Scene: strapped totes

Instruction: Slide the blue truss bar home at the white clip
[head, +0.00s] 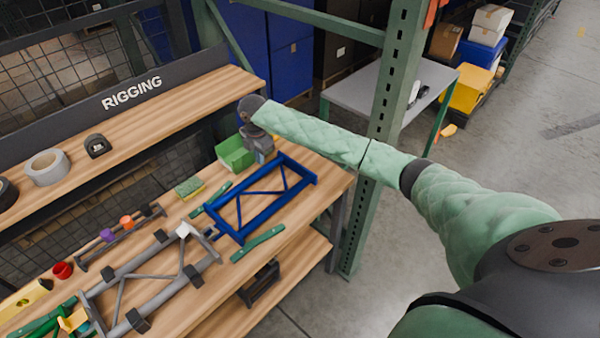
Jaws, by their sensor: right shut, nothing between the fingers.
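The blue truss bar (239,233) lies on the wooden workbench, an open frame with diagonal braces. Its near left end is close to the end of a grey truss (150,323), where dark pins show; I cannot tell how far they are engaged. The white clip (183,230) sits at the grey truss's far corner, left of the blue truss. My right gripper (262,158) is shut and empty at the blue truss's far end; it looks next to the end bar, but I cannot tell if it touches. My left gripper is not in view.
Green strips (257,243) lie on both sides of the blue truss. A green box (235,152) stands just left of my right gripper, with a sponge (189,186) nearby. A raised shelf (150,115) holds tape rolls.

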